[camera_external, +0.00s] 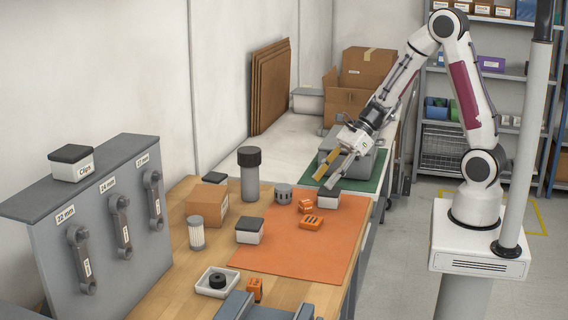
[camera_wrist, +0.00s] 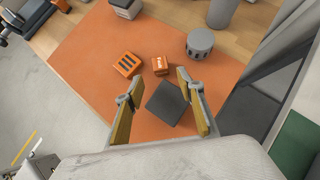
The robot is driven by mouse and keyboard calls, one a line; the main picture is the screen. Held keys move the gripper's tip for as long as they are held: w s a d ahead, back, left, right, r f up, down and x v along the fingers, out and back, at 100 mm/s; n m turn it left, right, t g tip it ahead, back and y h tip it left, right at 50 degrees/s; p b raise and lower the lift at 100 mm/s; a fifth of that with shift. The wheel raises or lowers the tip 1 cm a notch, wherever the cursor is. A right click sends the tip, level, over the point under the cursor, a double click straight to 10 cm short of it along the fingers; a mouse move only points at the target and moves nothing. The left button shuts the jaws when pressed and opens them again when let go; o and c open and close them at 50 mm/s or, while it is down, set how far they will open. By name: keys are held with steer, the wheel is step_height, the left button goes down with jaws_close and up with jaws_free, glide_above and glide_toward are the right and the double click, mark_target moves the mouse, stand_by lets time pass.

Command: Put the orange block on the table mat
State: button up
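The orange mat (camera_external: 290,251) lies on the wooden table and fills much of the wrist view (camera_wrist: 88,88). A slotted orange block (camera_external: 312,222) and a smaller orange block (camera_external: 305,206) lie on it; both show in the wrist view, slotted (camera_wrist: 126,64) and smaller (camera_wrist: 160,65). Another small orange block (camera_external: 254,289) stands off the mat at the near edge, also at the top of the wrist view (camera_wrist: 63,4). My gripper (camera_external: 325,182) is open and empty above a black-lidded white box (camera_external: 327,201). The box's dark lid (camera_wrist: 167,103) shows between my fingers (camera_wrist: 155,88).
Another lidded box (camera_external: 250,231), a white tray (camera_external: 217,281) and a cardboard box (camera_external: 208,205) are left. A green mat (camera_external: 374,170) with a grey case (camera_external: 352,160) lies behind.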

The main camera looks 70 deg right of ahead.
steer(key=shift+v, duration=1.25)
steer(key=shift+s+a+r+n, duration=0.25)
steer(key=shift+a+r+n, duration=0.15)
steer(key=shift+n, duration=0.1)
steer(key=s+a+r+n+g+h, duration=0.1)
steer(key=s+a+r+n, duration=0.25)
steer(key=s+n, duration=0.3)
steer(key=s+a+r+n+g, duration=0.1)
steer(key=s+a+r+n, duration=0.1)
steer(key=s+r+n, duration=0.4)
steer(key=s+d+r+n+h, duration=0.1)
steer(key=s+d+n+h, duration=0.1)
steer(key=n, duration=0.4)
steer(key=s+d+r+n+t+h, duration=0.1)
steer(key=s+d+n+h, duration=0.2)
steer(key=s+n, duration=0.4)
steer(key=shift+d+r, duration=0.4)
steer(key=shift+d, duration=0.1)
steer(key=shift+n, duration=0.25)
